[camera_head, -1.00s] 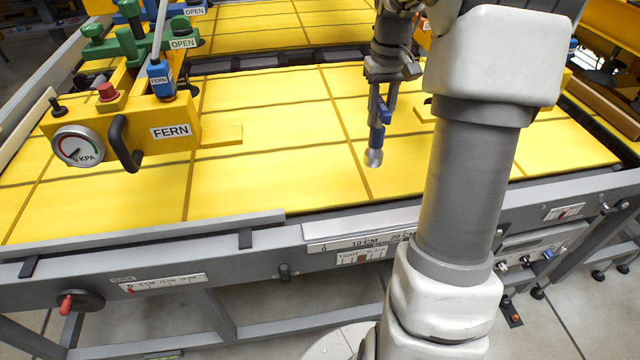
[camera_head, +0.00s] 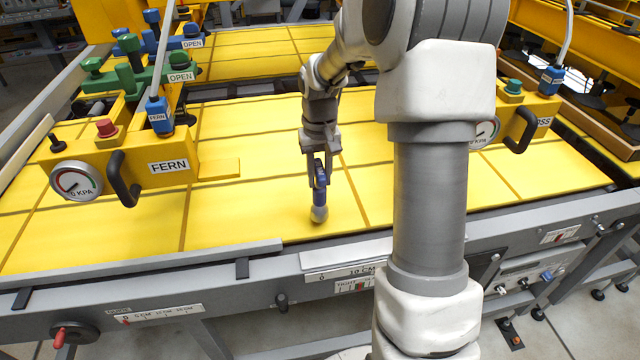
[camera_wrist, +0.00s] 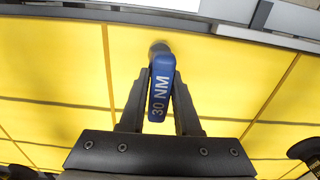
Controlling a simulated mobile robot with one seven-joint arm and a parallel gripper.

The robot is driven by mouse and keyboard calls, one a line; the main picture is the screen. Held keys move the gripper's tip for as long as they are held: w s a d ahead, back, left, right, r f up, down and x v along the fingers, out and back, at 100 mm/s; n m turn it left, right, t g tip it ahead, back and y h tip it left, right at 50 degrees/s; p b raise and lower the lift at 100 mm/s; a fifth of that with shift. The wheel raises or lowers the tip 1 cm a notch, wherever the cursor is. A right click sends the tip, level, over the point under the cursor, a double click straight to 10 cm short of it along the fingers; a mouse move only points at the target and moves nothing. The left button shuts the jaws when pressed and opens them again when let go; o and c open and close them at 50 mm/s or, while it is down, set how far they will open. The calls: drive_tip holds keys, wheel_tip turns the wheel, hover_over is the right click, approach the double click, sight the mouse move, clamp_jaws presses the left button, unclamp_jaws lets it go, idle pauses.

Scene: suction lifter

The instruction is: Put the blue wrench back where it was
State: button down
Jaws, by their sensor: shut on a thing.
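The blue wrench (camera_wrist: 160,88) is between the two fingers of my gripper (camera_wrist: 160,108) in the wrist view. Its blue handle reads "30 NM", and a round grey head shows at its far end. In the head view my gripper (camera_head: 319,172) is shut on the wrench (camera_head: 320,190), which hangs head down over the yellow panels (camera_head: 260,205). I cannot tell how high its grey head is above the panel. The place where the wrench was kept cannot be told from these frames.
A yellow lifter unit marked FERN (camera_head: 168,165) with a gauge (camera_head: 76,181) and black handle stands at left. A second unit (camera_head: 530,110) is at right, partly behind my arm. A grey rail (camera_head: 200,268) with scales runs along the front. The panels between are clear.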

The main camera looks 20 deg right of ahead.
sight(320, 194)
drive_tip(key=shift+f, duration=1.5)
drive_tip(key=c, duration=0.6)
unclamp_jaws()
drive_tip(key=shift+f, duration=0.1)
